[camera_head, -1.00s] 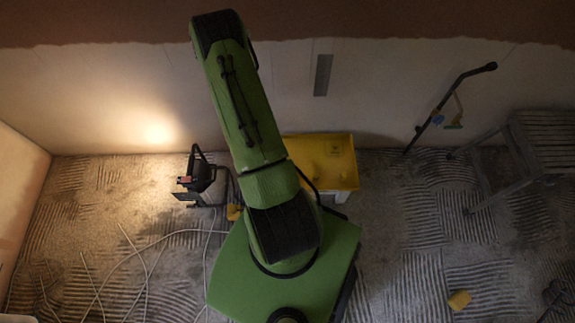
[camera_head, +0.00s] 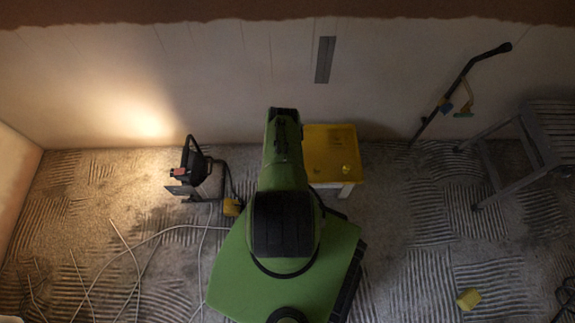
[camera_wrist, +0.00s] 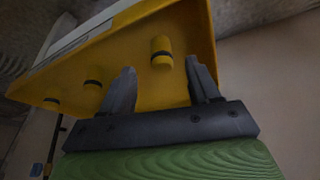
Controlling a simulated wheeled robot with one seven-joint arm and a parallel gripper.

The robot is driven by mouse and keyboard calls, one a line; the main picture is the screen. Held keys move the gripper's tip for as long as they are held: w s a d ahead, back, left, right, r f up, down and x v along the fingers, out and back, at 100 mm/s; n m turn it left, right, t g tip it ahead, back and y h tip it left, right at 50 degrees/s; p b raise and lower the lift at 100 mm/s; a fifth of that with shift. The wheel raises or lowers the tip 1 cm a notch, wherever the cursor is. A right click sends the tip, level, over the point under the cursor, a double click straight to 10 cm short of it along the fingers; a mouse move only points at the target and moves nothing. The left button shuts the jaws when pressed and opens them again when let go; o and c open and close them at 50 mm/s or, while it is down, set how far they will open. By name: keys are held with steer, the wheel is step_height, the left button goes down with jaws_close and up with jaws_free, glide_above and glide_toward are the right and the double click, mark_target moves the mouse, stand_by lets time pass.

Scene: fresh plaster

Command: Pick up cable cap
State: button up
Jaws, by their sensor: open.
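My gripper (camera_wrist: 159,66) is open and empty in the wrist view, its two dark fingers apart. A yellow cable cap with a dark band (camera_wrist: 161,50) shows between and just beyond the fingertips, on the yellow surface. Two similar banded pieces show to the left, one at mid-left (camera_wrist: 92,84) and one farther left (camera_wrist: 52,100). They rest on the yellow tray-like top (camera_wrist: 200,28), which also shows in the head view (camera_head: 330,140) with small yellow pieces (camera_head: 346,169) on it. My arm hides the gripper in the head view.
A work lamp (camera_head: 197,168) stands left of the yellow top, with pale cables (camera_head: 140,250) on the floor. A grey stool (camera_head: 545,130) and a long-handled tool (camera_head: 460,85) stand at the right. A yellow block (camera_head: 468,298) lies on the ridged floor.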

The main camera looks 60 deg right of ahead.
steer(key=b+x, duration=0.3)
steer(key=x, duration=0.2)
steer(key=shift+w+d+f, duration=0.1)
steer(key=shift+w+f, duration=0.05)
steer(key=c, duration=1.1)
